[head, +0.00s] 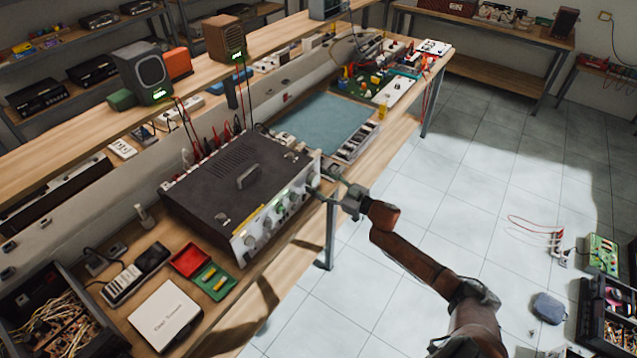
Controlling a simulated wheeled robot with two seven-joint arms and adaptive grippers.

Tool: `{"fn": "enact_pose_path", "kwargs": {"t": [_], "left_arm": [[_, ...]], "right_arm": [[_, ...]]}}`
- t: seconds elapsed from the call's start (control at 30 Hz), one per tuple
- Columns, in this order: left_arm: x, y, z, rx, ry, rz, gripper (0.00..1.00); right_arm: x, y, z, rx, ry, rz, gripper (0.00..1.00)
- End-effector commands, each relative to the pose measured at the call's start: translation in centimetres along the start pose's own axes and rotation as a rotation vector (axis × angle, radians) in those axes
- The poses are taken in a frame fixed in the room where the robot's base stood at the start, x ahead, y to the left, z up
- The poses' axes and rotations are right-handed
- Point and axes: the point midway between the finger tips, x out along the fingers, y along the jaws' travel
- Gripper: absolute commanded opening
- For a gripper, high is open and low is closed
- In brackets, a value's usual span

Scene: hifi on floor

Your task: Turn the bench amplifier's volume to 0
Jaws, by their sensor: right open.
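The bench amplifier (227,187) is a dark box with a light front panel. It sits on the wooden bench, and its panel faces the bench's front edge. A row of round knobs (279,209) runs along the panel, with small green lights near them. My right gripper (318,182) is at the panel's right end, its fingers open beside the rightmost knob. I cannot tell whether the fingers touch that knob, and the gripper partly hides that end. The volume marking is too small to read. My left gripper is not in view.
A blue-grey mat (322,130) and a parts tray (358,141) lie right of the amplifier. Red and green trays (214,281), a white box (165,317) and an open chassis (62,318) stand to its left. Speakers (144,72) stand on the shelf above.

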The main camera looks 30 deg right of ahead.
Motion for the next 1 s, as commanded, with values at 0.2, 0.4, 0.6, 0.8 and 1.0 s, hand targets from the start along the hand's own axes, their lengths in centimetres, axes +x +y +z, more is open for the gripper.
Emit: {"fn": "enact_pose_path", "kwargs": {"t": [0.2, 0.4, 0.6, 0.8, 1.0], "left_arm": [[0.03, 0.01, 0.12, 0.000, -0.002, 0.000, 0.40], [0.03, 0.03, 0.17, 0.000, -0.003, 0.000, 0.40], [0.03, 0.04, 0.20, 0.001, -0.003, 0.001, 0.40], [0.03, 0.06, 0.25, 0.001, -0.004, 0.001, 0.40], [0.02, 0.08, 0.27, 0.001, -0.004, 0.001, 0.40]], "right_arm": [[0.31, 0.00, -0.04, -0.001, 0.000, 0.000, 0.56], [0.28, 0.00, -0.03, -0.001, 0.000, 0.000, 0.48], [0.27, 0.01, -0.03, -0.001, 0.000, 0.000, 0.34], [0.26, 0.01, -0.02, -0.001, 0.000, 0.000, 0.21], [0.26, 0.01, -0.02, -0.003, 0.000, 0.000, 0.14]]}}
